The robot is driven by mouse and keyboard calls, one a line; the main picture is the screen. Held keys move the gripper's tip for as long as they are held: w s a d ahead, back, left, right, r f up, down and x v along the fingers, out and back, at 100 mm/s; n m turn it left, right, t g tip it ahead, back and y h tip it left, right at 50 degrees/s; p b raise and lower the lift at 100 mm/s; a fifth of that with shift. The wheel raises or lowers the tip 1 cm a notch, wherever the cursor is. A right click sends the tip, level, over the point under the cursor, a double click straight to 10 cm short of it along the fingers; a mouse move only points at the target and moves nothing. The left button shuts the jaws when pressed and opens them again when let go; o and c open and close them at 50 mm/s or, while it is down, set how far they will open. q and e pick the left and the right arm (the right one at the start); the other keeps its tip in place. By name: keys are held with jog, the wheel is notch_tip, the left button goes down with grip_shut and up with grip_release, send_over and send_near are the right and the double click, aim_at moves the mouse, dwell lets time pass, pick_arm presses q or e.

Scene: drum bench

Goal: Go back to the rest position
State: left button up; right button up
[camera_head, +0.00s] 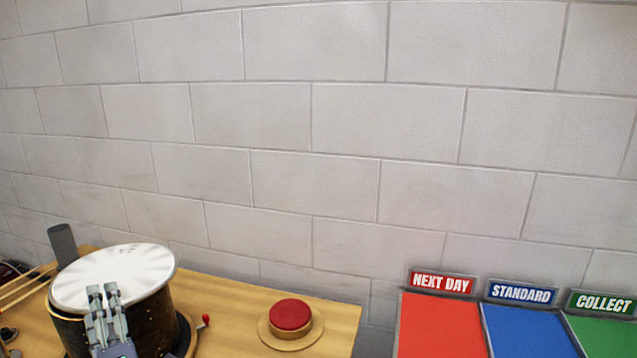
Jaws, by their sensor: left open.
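My left gripper (103,296) is at the lower left, in front of a drum with a white head (140,262) and a dark shell (152,318). Its two grey fingers point up and overlap the drum head in the picture. The fingers are a little apart, with nothing seen between them. I cannot tell whether they touch the drum. My right gripper is not in view.
The drum stands on a wooden bench (235,300). A red button on a round wooden base (291,315) is right of it. Wooden sticks (25,287) lie far left. Red, blue and green panels (440,325) with signs stand right. A block wall closes the back.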

pick_arm(q)
jog(key=d+m+t+h, duration=0.5)
jog(key=d+m+h, duration=1)
jog(key=d+m, duration=0.1)
jog(key=s+d+f+m+g+h, duration=0.3)
jog(key=s+d+f+m+g, duration=0.15)
jog(key=f, duration=0.35)
jog(key=s+d+f+m+g+h, duration=0.2)
jog(key=s+d+f+m+g, duration=0.25)
jog(key=f, duration=0.25)
jog(key=s+a+f+g+y, duration=0.3)
jog(key=s+a+f+g, duration=0.15)
jog(key=s+f, duration=0.35)
jog(key=s+a+f+g+y, duration=0.3)
jog(key=s+f+g, duration=0.3)
jog(key=s, duration=0.4)
notch_tip(320, 180, down, 32)
jog(key=s+b, duration=0.2)
jog(key=b, duration=0.2)
jog(key=s+a+f+g+b, duration=0.1)
jog(key=s+a+f+b, duration=0.2)
jog(key=s+f, duration=1.3)
jog(key=shift+s+f+g+y, duration=0.25)
jog(key=shift+f+g+y, duration=0.1)
jog(key=shift+f, duration=0.2)
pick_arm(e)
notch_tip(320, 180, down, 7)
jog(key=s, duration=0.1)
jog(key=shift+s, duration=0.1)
